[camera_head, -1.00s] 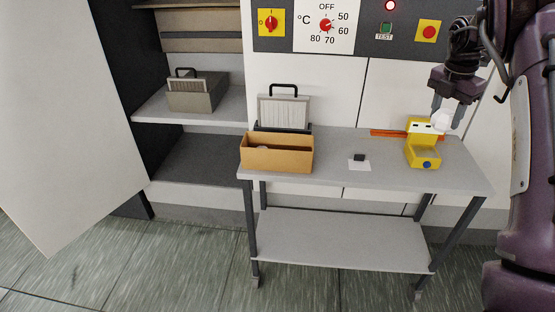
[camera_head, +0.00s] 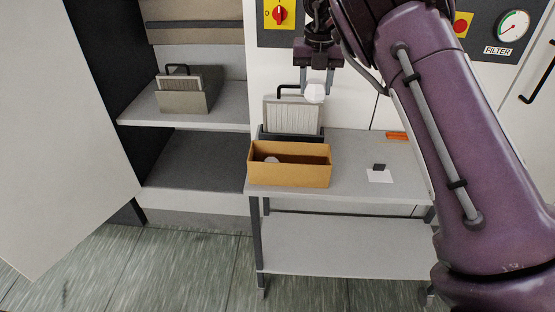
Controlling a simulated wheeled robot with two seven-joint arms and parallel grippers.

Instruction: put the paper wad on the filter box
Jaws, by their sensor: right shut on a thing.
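The paper wad (camera_head: 315,93) is a small white crumpled ball. My right gripper (camera_head: 316,80) is shut on it and holds it up in front of the white panel, above the tan open box and by the upright filter's handle. The pleated white filter (camera_head: 291,116) stands in a dark holder at the back of the table. A grey box (camera_head: 184,99) with a pleated filter and black handle sits on the cabinet shelf at left. I cannot tell which of these is the filter box. My left gripper is not in view.
The tan open box (camera_head: 292,176) on the grey table (camera_head: 350,180) has a pale round thing inside. A white card (camera_head: 380,177) with a small black block lies to its right. The cabinet door (camera_head: 60,130) stands open at left. My right arm hides the table's right side.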

